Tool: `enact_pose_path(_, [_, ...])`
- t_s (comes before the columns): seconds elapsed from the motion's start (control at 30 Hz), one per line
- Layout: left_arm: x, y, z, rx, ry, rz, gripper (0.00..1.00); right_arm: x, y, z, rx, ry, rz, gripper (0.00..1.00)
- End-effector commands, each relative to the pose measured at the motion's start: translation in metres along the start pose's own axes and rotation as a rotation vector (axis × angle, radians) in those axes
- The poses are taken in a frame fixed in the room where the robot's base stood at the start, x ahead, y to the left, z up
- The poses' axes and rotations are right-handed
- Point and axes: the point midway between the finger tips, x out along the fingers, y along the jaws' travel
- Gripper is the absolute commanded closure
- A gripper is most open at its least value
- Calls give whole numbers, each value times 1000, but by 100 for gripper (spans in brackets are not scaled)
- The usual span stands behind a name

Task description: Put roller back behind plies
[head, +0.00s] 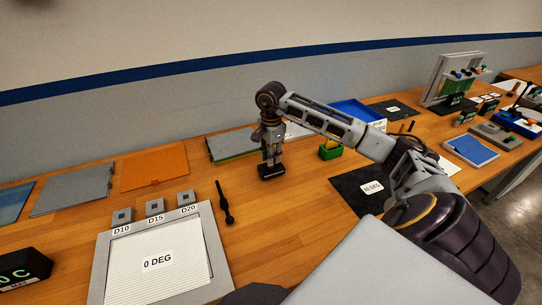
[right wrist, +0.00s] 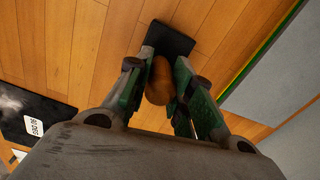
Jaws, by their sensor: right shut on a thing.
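My right gripper (head: 271,158) points down over the back middle of the bench. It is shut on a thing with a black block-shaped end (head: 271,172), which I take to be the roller. In the right wrist view its rounded brown part (right wrist: 160,82) sits between the two green-padded fingers, with the black end (right wrist: 168,38) beyond them. I cannot tell whether the black end touches the bench. The white ply marked 0 DEG (head: 180,265) lies in a grey frame at front left. The black ply marked 90 DEG (head: 350,184) lies right of the gripper. My left gripper is not in view.
A slim black tool (head: 225,205) lies left of the gripper. Orange (head: 154,169) and grey (head: 72,191) sheets lie at back left, and a grey-green sheet (head: 228,146) is just behind. A green box (head: 330,151) and blue tray (head: 357,112) stand right. Bare wood surrounds the held thing.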

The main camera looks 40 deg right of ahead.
Motion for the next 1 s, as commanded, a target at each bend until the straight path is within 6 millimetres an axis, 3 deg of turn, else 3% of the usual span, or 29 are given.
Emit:
enact_pose_path(0.2, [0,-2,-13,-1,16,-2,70,-1,0,0,0,-1,-1,100])
enact_pose_path(0.4, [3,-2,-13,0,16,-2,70,3,0,0,0,-1,-1,100])
enact_pose_path(0.43, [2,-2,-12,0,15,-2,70,3,0,0,0,-1,0,74])
enact_pose_path(0.57, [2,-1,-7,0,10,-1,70,2,0,0,0,-1,0,57])
enact_pose_path(1.0, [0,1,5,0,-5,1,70,1,0,0,0,-1,0,56])
